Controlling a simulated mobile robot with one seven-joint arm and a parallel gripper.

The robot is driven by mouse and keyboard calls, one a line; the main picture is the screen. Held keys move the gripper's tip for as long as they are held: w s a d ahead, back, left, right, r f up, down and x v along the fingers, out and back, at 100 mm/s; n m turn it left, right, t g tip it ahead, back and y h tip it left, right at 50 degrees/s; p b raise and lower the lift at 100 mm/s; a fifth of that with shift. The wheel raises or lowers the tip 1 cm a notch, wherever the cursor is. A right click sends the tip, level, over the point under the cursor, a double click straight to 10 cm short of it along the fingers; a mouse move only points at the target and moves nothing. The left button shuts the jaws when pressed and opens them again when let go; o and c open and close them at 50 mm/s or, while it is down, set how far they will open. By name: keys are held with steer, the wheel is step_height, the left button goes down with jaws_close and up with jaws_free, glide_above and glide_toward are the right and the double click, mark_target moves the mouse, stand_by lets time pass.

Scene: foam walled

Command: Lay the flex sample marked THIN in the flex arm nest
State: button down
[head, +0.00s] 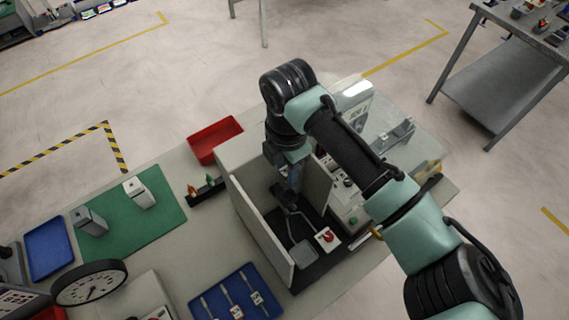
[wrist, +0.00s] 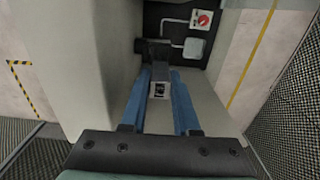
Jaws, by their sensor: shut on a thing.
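My gripper (wrist: 158,92) points down between the pale walls of a walled station (head: 262,230). Its blue fingers are shut on a small flat sample with a light tag (wrist: 158,88); the writing on the tag is too small to read. The flex fixture (head: 303,250), dark with a grey plate, lies on the station floor beyond the fingers. In the wrist view its grey plate (wrist: 194,48) and a bent rod show. The nest itself is largely hidden by the gripper, and I cannot tell whether the sample touches it.
A red knob on a white card (head: 327,238) is beside the grey plate. The walls stand close on both sides of my gripper. A blue tray (head: 268,276) holds several tagged samples in front. A red bin (head: 215,139) and a green mat (head: 160,215) are to the left.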

steer(key=shift+s+d, duration=0.1)
steer(key=shift+d, duration=0.05)
steer(key=shift+f+b, duration=0.55)
steer(key=shift+f, duration=0.15)
steer(key=shift+f+b, duration=1)
steer(key=shift+f, duration=0.5)
steer(key=shift+f+b, duration=0.85)
steer(key=shift+f, duration=0.5)
steer(key=c, duration=0.6)
jaws_free()
steer(key=shift+r, duration=0.15)
step_height(320, 180, up, 13)
steer(key=b, duration=0.2)
steer(key=shift+b, duration=0.4)
